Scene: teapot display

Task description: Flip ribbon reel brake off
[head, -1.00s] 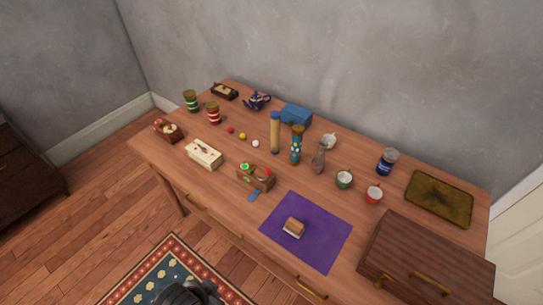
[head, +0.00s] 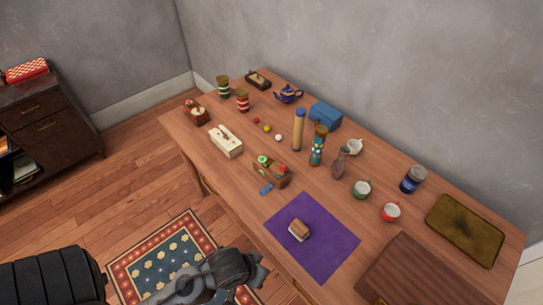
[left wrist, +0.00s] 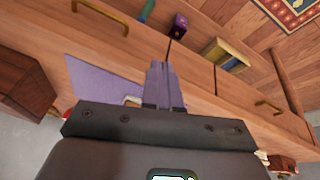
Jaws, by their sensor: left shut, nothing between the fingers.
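A small wooden stand with a green and a red round piece on top (head: 270,172) sits near the table's front edge in the head view. It looks like the ribbon reel holder, with a flat blue piece (head: 266,189) at its front. I cannot make out the brake or its position. My left gripper (head: 260,271) is low in front of the table, apart from the stand. In the left wrist view its fingers (left wrist: 163,85) are shut together and empty, with the table's drawer front behind them. My right gripper is not in view.
A purple mat (head: 325,250) with a small brown-and-white block (head: 299,230) lies right of the stand. A cream box (head: 226,141) stands left. A tan tube (head: 299,130) and patterned tube (head: 318,146) stand behind. A dark wooden box (head: 415,275) occupies the front right.

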